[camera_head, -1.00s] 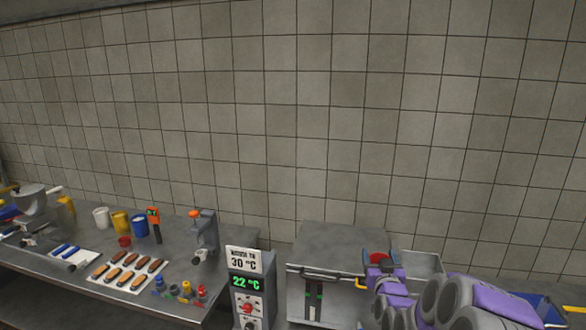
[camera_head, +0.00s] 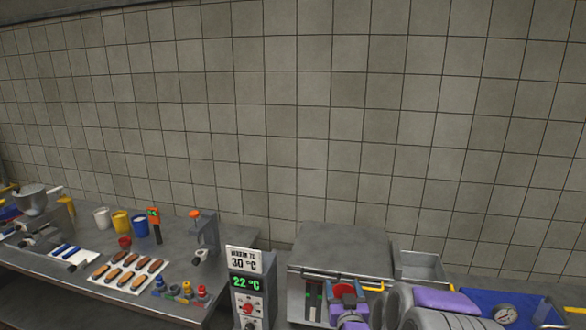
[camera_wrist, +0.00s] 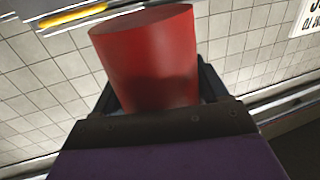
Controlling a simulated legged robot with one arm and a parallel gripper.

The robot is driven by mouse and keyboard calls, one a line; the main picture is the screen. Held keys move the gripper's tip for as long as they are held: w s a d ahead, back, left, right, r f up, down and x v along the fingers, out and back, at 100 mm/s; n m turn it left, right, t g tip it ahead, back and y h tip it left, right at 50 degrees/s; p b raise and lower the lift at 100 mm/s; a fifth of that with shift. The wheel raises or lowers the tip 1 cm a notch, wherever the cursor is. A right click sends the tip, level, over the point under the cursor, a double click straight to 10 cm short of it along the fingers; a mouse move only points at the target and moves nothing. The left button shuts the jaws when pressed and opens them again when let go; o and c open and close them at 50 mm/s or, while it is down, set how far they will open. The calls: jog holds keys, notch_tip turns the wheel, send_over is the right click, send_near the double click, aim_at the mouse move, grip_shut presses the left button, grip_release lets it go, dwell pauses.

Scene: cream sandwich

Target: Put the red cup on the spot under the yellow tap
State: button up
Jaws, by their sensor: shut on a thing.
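The red cup (camera_head: 345,290) is in my gripper (camera_head: 346,304), in front of the grey metal box (camera_head: 342,246). The wrist view shows the cup (camera_wrist: 150,58) large and upright between the dark fingers, which are shut on it. The yellow tap (camera_head: 187,288) is at the front of the left table, between a blue tap (camera_head: 160,284) and a red tap (camera_head: 201,292). The cup is well to the right of these taps and apart from them. The spot under the yellow tap cannot be made out.
A control post (camera_head: 245,284) reading 22 °C stands between the left table (camera_head: 182,265) and the box. The table holds brown bars on a white sheet (camera_head: 128,273), several cups and a grey stand (camera_head: 207,235). A blue bin (camera_head: 480,297) is at right.

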jog(key=shift+s+f, duration=0.85)
jog(key=shift+f, duration=0.25)
jog(key=shift+r, duration=0.1)
jog(key=s+d+f+m+h, duration=0.1)
jog(key=s+d+f, duration=0.1)
jog(key=d+f, duration=0.6)
jog(key=s+d+f+h, duration=0.15)
jog(key=d+f, duration=0.25)
jog(key=d, duration=0.8)
jog(key=s+d+f, duration=0.5)
jog(key=s+d, duration=0.1)
jog(key=s, duration=0.2)
jog(key=s+d+f+m+h, duration=0.1)
jog(key=s+d+f, duration=0.4)
jog(key=s, duration=0.3)
jog(key=shift+d+f+m, duration=0.25)
jog(key=shift+d+m, duration=0.05)
jog(key=shift+d, duration=0.5)
jog(key=shift+w+h, duration=0.1)
jog(key=shift+h, duration=0.15)
